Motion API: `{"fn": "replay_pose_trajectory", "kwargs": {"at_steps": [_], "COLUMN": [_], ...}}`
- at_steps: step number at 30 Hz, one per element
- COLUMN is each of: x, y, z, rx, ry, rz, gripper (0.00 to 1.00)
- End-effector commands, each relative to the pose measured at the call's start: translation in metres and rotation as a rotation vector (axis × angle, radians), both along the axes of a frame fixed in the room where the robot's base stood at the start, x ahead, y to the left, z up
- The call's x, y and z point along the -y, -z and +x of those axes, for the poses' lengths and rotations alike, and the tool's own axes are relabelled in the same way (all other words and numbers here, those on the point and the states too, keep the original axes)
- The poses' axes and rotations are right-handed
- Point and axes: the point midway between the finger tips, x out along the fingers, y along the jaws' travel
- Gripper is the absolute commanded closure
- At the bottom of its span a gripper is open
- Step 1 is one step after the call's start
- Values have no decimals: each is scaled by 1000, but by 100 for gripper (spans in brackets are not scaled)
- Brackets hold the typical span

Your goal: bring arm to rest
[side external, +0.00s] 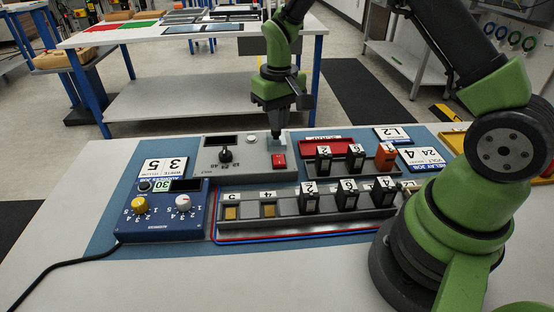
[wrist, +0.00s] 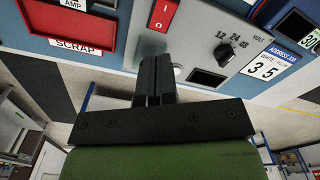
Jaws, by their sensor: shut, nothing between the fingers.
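My gripper (side external: 275,132) points down at the back edge of the grey voltage unit (side external: 208,160), just behind its red rocker switch (side external: 279,161). Its fingers are shut and empty. A small round button (wrist: 177,68) shows beside the fingertips. I cannot tell whether the fingertips touch the unit. My arm rises from its base at the right of the table.
A blue box with dials (side external: 160,212) stands at the left front. A grey rack (side external: 290,222) holds several black relays at the front. A red scrap tray (side external: 326,146) and a smaller rack with an orange relay (side external: 385,156) lie right of the gripper.

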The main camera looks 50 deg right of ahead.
Motion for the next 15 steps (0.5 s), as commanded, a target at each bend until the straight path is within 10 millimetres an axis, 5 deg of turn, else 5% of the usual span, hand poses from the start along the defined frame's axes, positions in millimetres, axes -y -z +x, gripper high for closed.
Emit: {"fn": "replay_pose_trajectory", "kwargs": {"at_steps": [7,15], "x": [-18,-45], "y": [-85,-167], "z": [-23,-92], "rx": [146,340], "ry": [27,61], "rz": [22,78], "gripper": [100,100]}}
